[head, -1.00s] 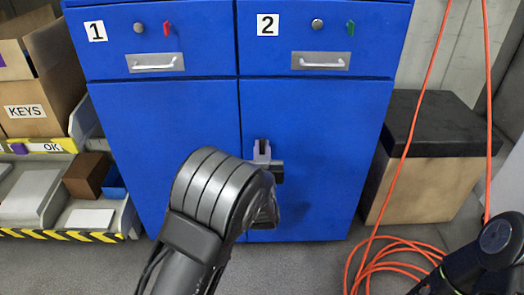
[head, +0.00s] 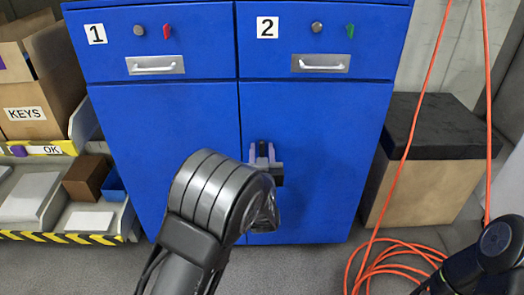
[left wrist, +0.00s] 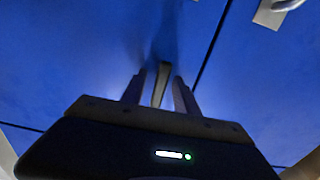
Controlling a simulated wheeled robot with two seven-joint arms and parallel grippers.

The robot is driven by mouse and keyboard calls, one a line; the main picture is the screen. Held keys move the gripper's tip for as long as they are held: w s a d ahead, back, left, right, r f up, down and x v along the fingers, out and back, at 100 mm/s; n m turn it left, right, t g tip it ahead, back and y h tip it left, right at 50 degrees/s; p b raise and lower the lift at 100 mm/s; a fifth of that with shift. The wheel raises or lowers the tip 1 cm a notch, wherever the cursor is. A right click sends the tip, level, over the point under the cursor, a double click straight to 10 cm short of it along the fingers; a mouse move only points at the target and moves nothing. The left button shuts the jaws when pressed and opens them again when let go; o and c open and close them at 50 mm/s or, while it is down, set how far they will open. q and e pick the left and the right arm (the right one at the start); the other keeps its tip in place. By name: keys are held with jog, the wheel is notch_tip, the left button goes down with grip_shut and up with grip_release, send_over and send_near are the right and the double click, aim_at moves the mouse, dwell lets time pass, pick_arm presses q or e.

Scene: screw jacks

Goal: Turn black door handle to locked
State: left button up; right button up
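The black door handle (left wrist: 161,84) is a narrow dark bar on the blue cabinet door, seen in the left wrist view between my fingers. In the head view, a dark bit of it shows between the fingers; the rest is mostly hidden. My left gripper (head: 262,152) is at the lower right door, its two fingers apart, one on each side of the handle. In the left wrist view, the left gripper (left wrist: 159,92) shows gaps between both fingers and the handle. My right gripper is out of view; only part of my right arm shows at the lower right.
The blue cabinet (head: 165,150) has drawers labelled 1 and 2, with metal pulls and red and green keys. A black-topped box (head: 430,150) and an orange cable (head: 375,260) lie to the right. Shelves with boxes (head: 45,190) stand to the left.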

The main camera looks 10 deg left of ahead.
aim_at(262, 152)
pick_arm(q)
jog(key=p+v, duration=0.1)
jog(key=v, duration=0.5)
jog(key=shift+s+d+p, duration=0.1)
jog(key=shift+s+p, duration=0.15)
jog(key=shift+p, duration=0.1)
jog(key=shift+s+d, duration=0.15)
jog(key=shift+s, duration=0.45)
jog(key=shift+f, duration=0.1)
